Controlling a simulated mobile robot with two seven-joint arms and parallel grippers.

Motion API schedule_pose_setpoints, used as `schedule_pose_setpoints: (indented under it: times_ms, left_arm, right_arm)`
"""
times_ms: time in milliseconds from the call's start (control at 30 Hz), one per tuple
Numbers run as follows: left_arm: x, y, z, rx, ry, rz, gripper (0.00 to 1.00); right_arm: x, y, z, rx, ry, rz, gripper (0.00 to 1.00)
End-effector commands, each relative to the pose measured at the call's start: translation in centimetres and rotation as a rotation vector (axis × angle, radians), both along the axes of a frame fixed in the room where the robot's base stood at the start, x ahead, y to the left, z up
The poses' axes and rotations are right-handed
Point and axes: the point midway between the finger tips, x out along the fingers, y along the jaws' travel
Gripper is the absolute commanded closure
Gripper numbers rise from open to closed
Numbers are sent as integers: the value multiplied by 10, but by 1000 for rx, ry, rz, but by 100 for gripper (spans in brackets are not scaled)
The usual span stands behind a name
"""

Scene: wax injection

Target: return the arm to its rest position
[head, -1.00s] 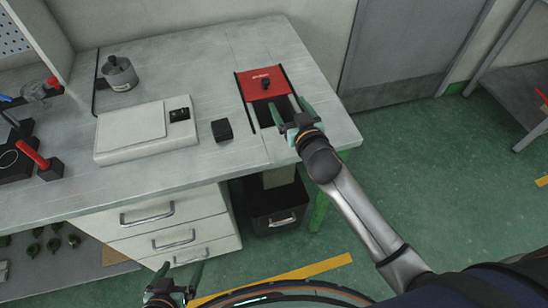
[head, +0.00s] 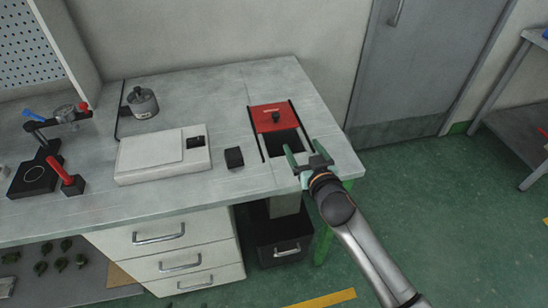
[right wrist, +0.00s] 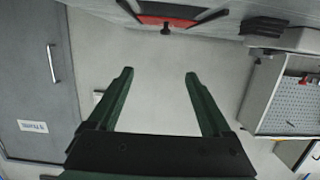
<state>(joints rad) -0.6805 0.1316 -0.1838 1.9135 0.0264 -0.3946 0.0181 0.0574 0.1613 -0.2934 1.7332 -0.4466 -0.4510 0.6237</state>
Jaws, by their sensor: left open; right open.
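My right gripper (head: 305,153) is open and empty in the head view. I cannot tell how high the fingers are above the bench. My left gripper is not in view.
A small black block (head: 234,158), a white flat device (head: 150,164) and a metal pot (head: 142,103) stand on the bench. A red-handled tool (head: 66,178) is at the left. A black bin (head: 283,240) is below.

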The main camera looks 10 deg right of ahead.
Motion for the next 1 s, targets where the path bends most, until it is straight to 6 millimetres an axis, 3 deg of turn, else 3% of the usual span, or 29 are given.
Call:
schedule_pose_setpoints:
  times_ms: [167, 267, 367, 600, 700, 800, 900, 1000]
  left_arm:
    - [0, 0, 0, 0, -1, 0, 4]
    - [0, 0, 2, -1, -1, 1, 4]
    - [0, 0, 6, -1, -2, 1, 4]
    - [1, 0, 19, -1, -2, 1, 4]
    - [1, -1, 22, -1, -3, 0, 4]
    - [1, -1, 25, -1, -3, 0, 4]
    - [1, 0, 26, -1, -3, 0, 4]
    - [1, 0, 26, -2, -4, 1, 4]
  right_arm:
    - [-1, 0, -1, 0, 2, 1, 17]
    - [-12, 1, -13, 0, 32, 7, 17]
    - [-41, 2, -44, -4, 107, 25, 17]
    - [-164, 7, -128, -13, 357, 96, 17]
    - [-212, 8, -148, -15, 440, 122, 17]
    - [-247, 8, -160, -16, 498, 141, 17]
    - [-268, 8, -166, -17, 530, 153, 17]
    - [-277, 8, -168, -19, 543, 159, 17]
